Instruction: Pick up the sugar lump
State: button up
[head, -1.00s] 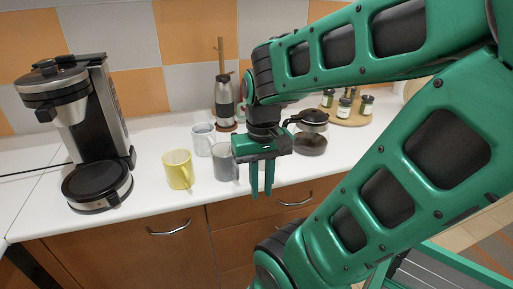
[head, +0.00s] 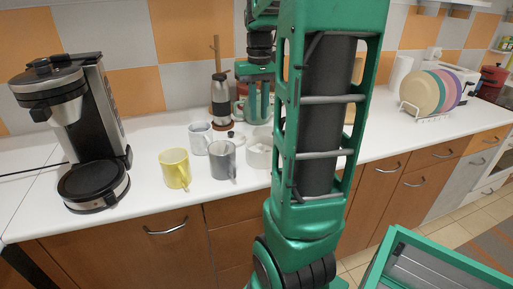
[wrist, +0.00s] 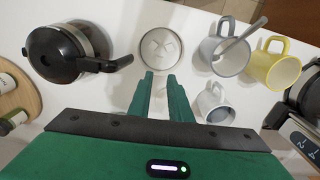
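White sugar lumps (wrist: 161,47) lie in a round pale bowl in the wrist view. The bowl (wrist: 144,56) stands on the white counter, just beyond my fingertips in that picture. In the head view the bowl (head: 256,157) is partly hidden by my arm, and single lumps cannot be made out. My gripper (head: 259,118) hangs fingers down above the counter, farther back than the bowl. In the wrist view my gripper (wrist: 160,75) shows two green fingers with a narrow gap between them and nothing held.
A grey mug (head: 222,160) with a spoon, a yellow mug (head: 174,169) and a pale mug (head: 200,138) stand left of the bowl. A black-lidded pot (wrist: 68,50) stands left in the wrist view. A steel flask (head: 220,96) stands at the back.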

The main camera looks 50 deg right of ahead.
aim_at(259, 144)
jog(key=f, duration=1)
jog(key=shift+s+f, duration=0.15)
jog(key=shift+s, duration=0.1)
grip_shut()
